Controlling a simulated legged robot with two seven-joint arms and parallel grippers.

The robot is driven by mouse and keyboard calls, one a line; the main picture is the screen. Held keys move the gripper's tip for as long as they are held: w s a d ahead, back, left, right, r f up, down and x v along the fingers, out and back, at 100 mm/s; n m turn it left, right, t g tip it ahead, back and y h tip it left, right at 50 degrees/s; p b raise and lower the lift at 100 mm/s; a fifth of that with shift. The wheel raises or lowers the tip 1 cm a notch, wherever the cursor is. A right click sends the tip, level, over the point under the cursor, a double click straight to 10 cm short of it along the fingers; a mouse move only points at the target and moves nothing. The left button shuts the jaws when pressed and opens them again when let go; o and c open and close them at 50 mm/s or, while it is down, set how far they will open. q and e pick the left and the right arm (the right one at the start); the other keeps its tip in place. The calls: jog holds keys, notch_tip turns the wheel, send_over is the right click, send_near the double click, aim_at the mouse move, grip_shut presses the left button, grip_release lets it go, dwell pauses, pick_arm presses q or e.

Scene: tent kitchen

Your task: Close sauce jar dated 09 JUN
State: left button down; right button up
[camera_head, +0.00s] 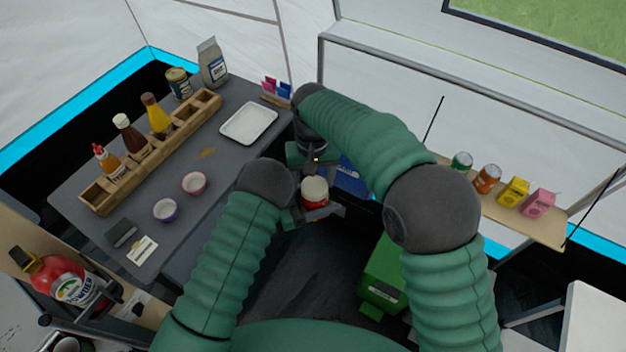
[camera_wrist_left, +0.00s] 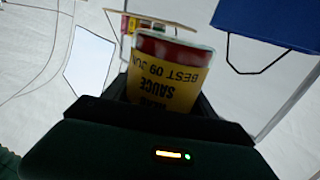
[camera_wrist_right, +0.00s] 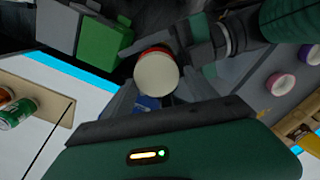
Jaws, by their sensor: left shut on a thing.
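The sauce jar (camera_head: 315,191) is upright, with a pale top and red rim. In the left wrist view its yellow label (camera_wrist_left: 165,80) reads "BEST 09 JUN" upside down, under a red band. My left gripper (camera_head: 316,209) is shut on the jar and holds it in front of me, off the table. My right gripper (camera_head: 318,160) is just beyond the jar. In the right wrist view the pale round top (camera_wrist_right: 157,74) lies in front of my right gripper (camera_wrist_right: 155,92), whose fingers are apart. I cannot tell whether they touch it, or how tightly the lid sits.
The grey table (camera_head: 225,172) at left holds a wooden rack (camera_head: 150,160) with bottles, a white tray (camera_head: 249,123) and two small bowls. A shelf (camera_head: 515,226) with cans and cartons is at right. A green box (camera_head: 384,275) stands below my right arm.

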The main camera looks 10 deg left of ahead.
jog(key=shift+o, duration=1.3)
jog(key=shift+s, duration=0.1)
jog(key=shift+r, duration=0.1)
notch_tip(320, 180, up, 4)
jog(key=shift+r, duration=0.15)
jog(key=shift+c, duration=0.3)
jog(key=n, duration=0.1)
jog(key=r+n, duration=0.1)
jog(key=n, duration=0.1)
jog(key=r+n, duration=0.1)
jog(key=n, duration=0.2)
jog(key=r+n, duration=0.1)
jog(key=n, duration=0.3)
jog(key=shift+r, duration=0.25)
